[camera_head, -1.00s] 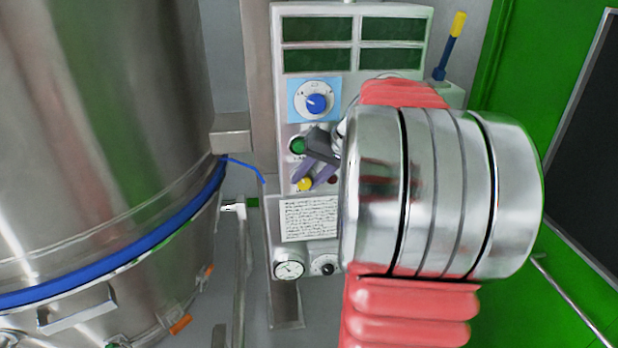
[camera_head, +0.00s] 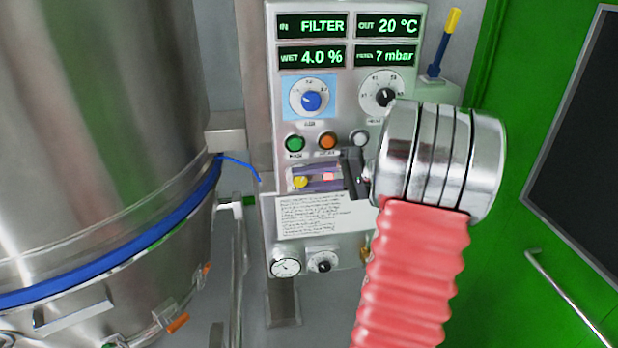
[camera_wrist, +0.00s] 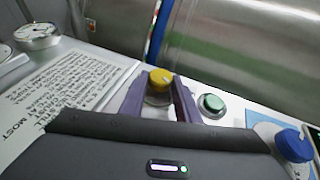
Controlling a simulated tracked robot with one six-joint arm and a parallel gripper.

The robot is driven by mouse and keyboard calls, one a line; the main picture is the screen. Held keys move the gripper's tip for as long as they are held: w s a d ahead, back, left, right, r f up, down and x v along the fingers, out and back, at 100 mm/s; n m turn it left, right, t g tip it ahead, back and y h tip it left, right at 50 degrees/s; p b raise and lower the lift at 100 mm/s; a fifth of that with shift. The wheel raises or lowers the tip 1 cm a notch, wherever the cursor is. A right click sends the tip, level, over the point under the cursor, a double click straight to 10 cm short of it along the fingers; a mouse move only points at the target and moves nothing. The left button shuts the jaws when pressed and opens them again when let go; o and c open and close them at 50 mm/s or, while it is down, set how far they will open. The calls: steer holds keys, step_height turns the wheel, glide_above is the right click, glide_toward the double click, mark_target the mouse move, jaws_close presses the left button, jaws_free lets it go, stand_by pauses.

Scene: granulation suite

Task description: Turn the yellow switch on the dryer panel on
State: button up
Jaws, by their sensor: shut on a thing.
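The dryer panel (camera_head: 348,100) stands upright in the middle of the head view, with its displays lit green. The yellow switch (camera_head: 300,182) sits at the panel's lower left, below a green button (camera_head: 295,143). My gripper (camera_head: 304,180) reaches it from the right, with its purple fingers one above and one below the knob. In the wrist view the yellow switch (camera_wrist: 160,77) lies between the two purple fingers, and my gripper (camera_wrist: 158,88) is shut on it. The switch's pointer is too small to read.
A blue knob (camera_head: 312,100), a black knob (camera_head: 384,97) and an orange button (camera_head: 327,140) are close above my gripper. A printed label (camera_head: 322,215) and a gauge (camera_head: 286,267) are below. A large steel vessel (camera_head: 100,100) stands at left.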

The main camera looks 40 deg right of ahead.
steer(key=shift+s+f, duration=0.1)
steer(key=shift+f, duration=0.25)
steer(key=o, duration=1)
steer(key=shift+r, duration=0.15)
steer(key=shift+o, duration=0.2)
steer(key=shift+d+y, duration=0.1)
steer(key=shift+y, duration=0.2)
steer(key=v, duration=1.3)
steer(key=shift+s, duration=0.4)
